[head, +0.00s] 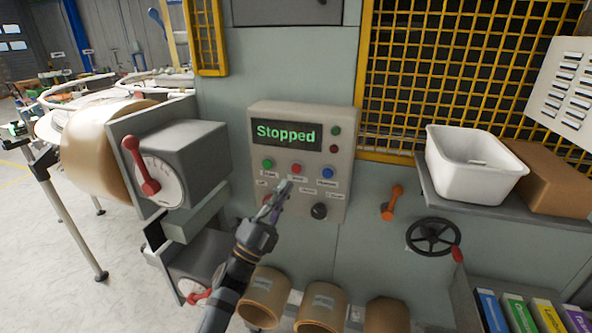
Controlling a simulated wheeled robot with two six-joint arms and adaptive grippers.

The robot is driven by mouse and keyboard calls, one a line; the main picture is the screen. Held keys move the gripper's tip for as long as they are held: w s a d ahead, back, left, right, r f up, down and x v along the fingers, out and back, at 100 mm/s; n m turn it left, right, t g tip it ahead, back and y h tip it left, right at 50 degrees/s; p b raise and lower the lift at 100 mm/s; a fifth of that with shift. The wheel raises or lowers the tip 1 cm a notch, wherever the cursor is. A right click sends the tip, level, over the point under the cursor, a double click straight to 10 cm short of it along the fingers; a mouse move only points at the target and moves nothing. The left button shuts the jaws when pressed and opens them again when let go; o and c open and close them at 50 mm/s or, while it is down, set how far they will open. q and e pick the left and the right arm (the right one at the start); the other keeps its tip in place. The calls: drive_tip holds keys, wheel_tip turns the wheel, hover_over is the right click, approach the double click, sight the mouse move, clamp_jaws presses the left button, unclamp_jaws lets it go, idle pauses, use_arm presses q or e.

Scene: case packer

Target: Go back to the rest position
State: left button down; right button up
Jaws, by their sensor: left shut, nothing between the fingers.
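My left gripper (279,200) is in front of the lower part of the control panel (255,115). It is shut and empty, with its tips just below the row of buttons. It hides part of the panel's lower row; I cannot tell whether it touches the panel. The panel's display (287,134) reads "Stopped" in green letters. Below the display are a green button (267,164), a red button (297,169) and a blue button (327,172). A black knob (319,211) sits at the lower right. My right gripper is not in view.
At left, a grey box with a red lever (141,165) juts out beside a large brown roll (92,150). At right, a white bin (470,165) and a cardboard box (550,180) stand on a shelf above a black handwheel (433,237). Cardboard tubes (321,305) are below.

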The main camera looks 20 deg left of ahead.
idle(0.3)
use_arm(q)
drive_tip(key=a+f+n+g+y, duration=0.2)
drive_tip(key=f+n+y, duration=0.15)
drive_tip(key=f, duration=0.95)
drive_tip(key=w+a+f+n+g+y, duration=0.1)
drive_tip(key=a+f+n+g+y, duration=0.25)
drive_tip(key=f, duration=0.85)
drive_tip(key=a+f+n+g+y, duration=0.1)
drive_tip(key=f+n+g+y, duration=0.3)
drive_tip(key=f, duration=0.9)
drive_tip(key=s+a+f+n+g, duration=0.2)
drive_tip(key=s+f+n+g, duration=0.1)
drive_tip(key=s+f, duration=1)
drive_tip(key=s+a+f+n+g, duration=0.2)
drive_tip(key=s+f+n+g, duration=0.15)
drive_tip(key=s+f, duration=0.9)
drive_tip(key=s+f+n+g, duration=0.1)
drive_tip(key=s+f+g, duration=0.2)
drive_tip(key=s, duration=0.8)
drive_tip(key=s+f+n+g, duration=0.2)
drive_tip(key=s+f+g, duration=0.1)
drive_tip(key=s+f, duration=0.5)
drive_tip(key=s, duration=0.2)
drive_tip(key=shift+s+a+f+g+y, duration=0.2)
drive_tip(key=shift+s+g+y, duration=0.1)
drive_tip(key=shift+s+y, duration=0.1)
